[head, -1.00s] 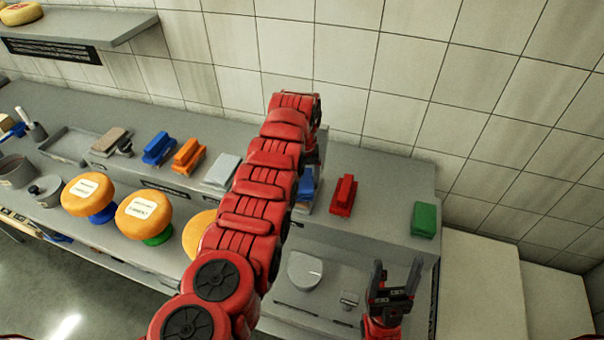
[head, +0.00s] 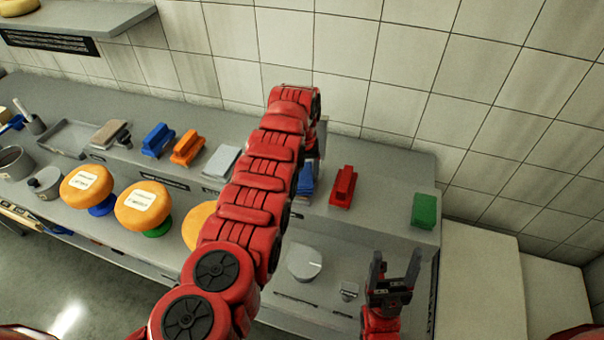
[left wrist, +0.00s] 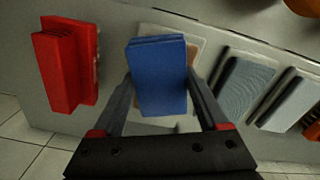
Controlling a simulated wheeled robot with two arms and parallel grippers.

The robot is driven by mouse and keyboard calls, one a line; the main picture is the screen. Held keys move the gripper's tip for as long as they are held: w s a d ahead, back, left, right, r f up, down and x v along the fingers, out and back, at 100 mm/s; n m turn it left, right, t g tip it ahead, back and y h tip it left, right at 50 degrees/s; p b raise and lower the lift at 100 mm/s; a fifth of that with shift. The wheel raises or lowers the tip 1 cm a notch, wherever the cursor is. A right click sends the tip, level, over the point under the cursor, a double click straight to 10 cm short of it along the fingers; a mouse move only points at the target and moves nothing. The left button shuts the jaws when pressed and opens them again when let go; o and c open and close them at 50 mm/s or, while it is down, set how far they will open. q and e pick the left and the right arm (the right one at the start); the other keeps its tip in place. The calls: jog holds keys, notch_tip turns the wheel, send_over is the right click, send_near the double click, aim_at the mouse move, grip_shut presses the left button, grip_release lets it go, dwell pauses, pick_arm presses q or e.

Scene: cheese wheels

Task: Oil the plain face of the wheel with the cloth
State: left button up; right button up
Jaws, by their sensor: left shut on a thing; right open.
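A blue block with layered edges, which looks like a folded cloth, stands between my left gripper's fingers (left wrist: 160,88) in the left wrist view; the blue cloth (left wrist: 160,62) is gripped over a pale tray. In the head view the blue cloth (head: 306,180) is partly hidden behind my left arm. Two orange cheese wheels with white labels, a left one (head: 87,184) and a middle one (head: 143,206), stand on blue and green supports. A third wheel (head: 197,224) is mostly hidden by my left arm; no label shows on its visible part. My right gripper (head: 395,264) is open and empty at the lower right.
A red block (head: 343,186) and a green block (head: 424,210) lie right of the cloth on the raised counter. Blue (head: 158,140), orange (head: 187,147) and grey (head: 221,162) blocks lie to the left. A round pale disc (head: 304,262) sits on the lower counter.

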aim_at(302, 174)
pick_arm(q)
jog(key=shift+f+b, duration=0.4)
jog(key=shift+f, duration=0.05)
dwell(1.5)
jog(key=shift+r+p, duration=0.45)
jog(key=shift+r, duration=0.75)
jog(key=shift+r+b, duration=0.3)
jog(key=shift+r, duration=2)
